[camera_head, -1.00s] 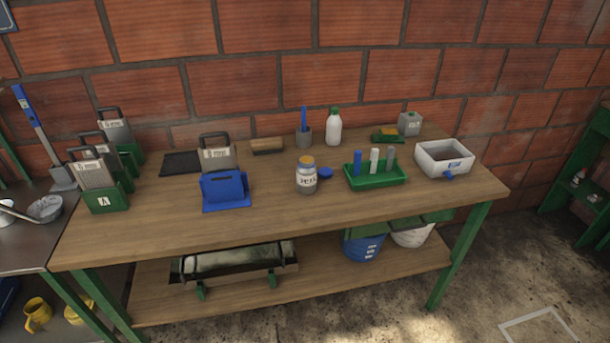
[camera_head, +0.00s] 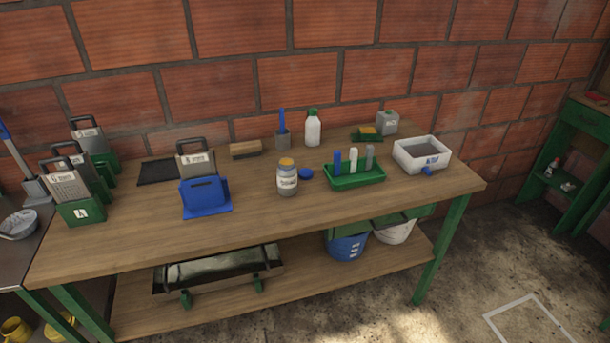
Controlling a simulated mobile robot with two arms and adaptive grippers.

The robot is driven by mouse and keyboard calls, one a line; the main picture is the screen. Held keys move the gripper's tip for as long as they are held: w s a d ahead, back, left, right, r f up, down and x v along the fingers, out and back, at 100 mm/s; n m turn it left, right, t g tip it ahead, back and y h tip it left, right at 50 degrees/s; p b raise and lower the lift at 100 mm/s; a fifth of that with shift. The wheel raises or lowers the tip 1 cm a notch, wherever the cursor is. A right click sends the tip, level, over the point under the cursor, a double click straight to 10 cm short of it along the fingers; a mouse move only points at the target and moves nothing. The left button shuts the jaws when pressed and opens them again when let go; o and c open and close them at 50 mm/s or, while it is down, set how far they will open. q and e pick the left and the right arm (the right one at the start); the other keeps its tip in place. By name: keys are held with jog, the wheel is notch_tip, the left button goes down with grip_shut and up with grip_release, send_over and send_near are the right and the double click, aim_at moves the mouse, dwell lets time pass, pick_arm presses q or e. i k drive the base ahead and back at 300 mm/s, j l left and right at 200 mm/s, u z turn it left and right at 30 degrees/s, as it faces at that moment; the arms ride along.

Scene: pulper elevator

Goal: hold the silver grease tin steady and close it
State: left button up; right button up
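The silver grease tin (camera_head: 287,180) stands upright near the middle of the workbench. It is a grey cylinder with a pale label, and its top shows orange-yellow. A small round blue lid (camera_head: 305,174) lies on the bench just to the right of the tin, apart from it. Neither of my grippers is in view, and nothing touches the tin.
A green tray (camera_head: 357,178) with upright markers stands right of the lid. A blue holder (camera_head: 205,198) stands to the left. The wooden bench (camera_head: 270,220) is clear in front.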

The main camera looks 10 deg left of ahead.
aim_at(287, 173)
jog(key=i+l+u, duration=0.1)
jog(key=i+l, duration=0.35)
jog(key=l, duration=0.25)
jog(key=i+l+u, duration=0.25)
jog(key=i+l, duration=0.2)
jog(key=l, duration=0.25)
jog(key=i+l, duration=0.2)
jog(key=l, duration=0.2)
jog(key=u, duration=0.05)
